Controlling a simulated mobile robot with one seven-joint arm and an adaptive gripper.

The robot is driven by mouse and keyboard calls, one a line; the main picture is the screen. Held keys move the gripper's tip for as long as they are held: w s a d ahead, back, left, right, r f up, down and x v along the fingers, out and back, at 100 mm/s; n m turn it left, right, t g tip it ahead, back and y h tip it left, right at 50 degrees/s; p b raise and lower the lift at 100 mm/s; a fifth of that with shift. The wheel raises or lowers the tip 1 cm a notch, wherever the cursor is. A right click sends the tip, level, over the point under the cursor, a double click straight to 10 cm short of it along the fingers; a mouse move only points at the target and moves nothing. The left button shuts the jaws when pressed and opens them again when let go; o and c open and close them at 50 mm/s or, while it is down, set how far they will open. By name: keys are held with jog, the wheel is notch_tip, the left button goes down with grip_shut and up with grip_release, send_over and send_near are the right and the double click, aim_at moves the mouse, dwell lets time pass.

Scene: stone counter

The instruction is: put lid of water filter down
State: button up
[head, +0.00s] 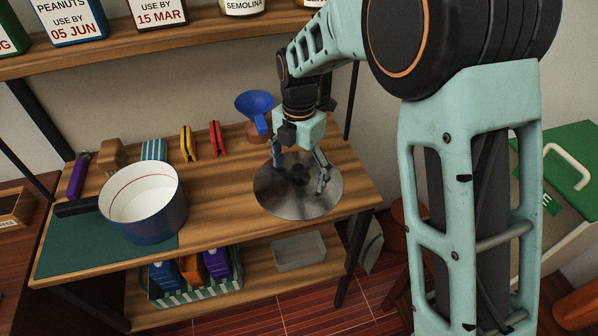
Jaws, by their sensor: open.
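A round steel lid (285,203) with a dark knob (299,175) at its middle lies on the wooden table (215,205), near its right end. My gripper (299,178) is open over the lid, with one finger on each side of the knob. I cannot tell whether the fingers touch the lid. No water filter can be made out; an open blue pot (160,217), white inside and with a dark handle, stands at the left of the table without a lid.
The pot stands partly on a green mat (75,243). Red (215,138) and yellow (187,143) clips, a striped block (153,150) and a blue funnel (255,103) are along the back. A shelf (200,38) with labelled containers is above. Bare wood lies between pot and lid.

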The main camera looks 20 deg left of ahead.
aim_at(299, 167)
notch_tip(299, 167, up, 12)
jog(key=shift+p, duration=0.45)
jog(key=shift+f, duration=0.1)
